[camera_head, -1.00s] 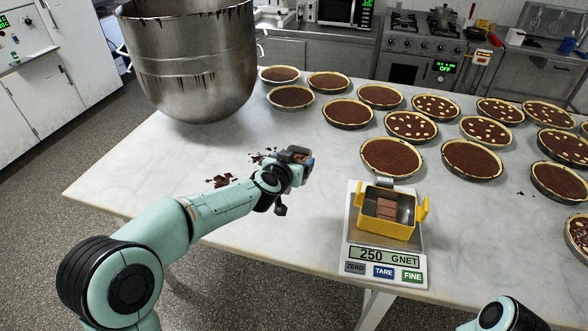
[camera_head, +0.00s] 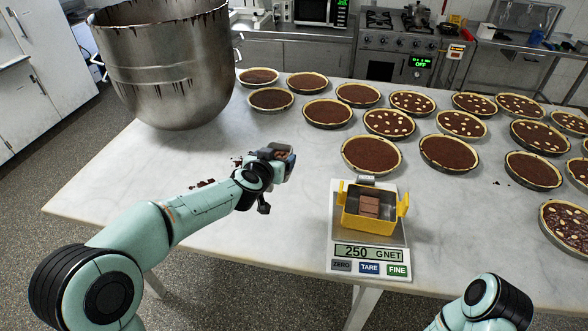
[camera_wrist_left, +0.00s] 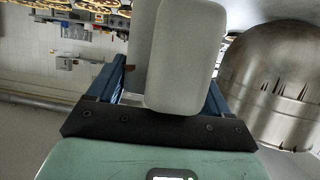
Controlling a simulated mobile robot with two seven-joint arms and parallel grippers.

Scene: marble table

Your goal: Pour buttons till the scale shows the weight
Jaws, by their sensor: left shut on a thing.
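The scale (camera_head: 369,239) stands on the marble table and its display (camera_head: 369,252) reads 250 GNET. A yellow metal container (camera_head: 372,225) with side handles sits on it, with brown chocolate-like pieces (camera_head: 370,206) inside. My left gripper (camera_head: 277,154) is shut on a small brownish thing, above the table to the left of the scale. That thing is too small to make out. In the left wrist view, pale rounded slabs (camera_wrist_left: 182,58) fill the space between the blue finger parts. My right arm shows at the lower right; its gripper is out of view. I cannot make out loose buttons.
A large metal mixing bowl (camera_head: 170,65) stands at the table's left, with dark crumbs (camera_head: 203,184) before it. Several chocolate tarts (camera_head: 371,154), some with pale dots, cover the back and right.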

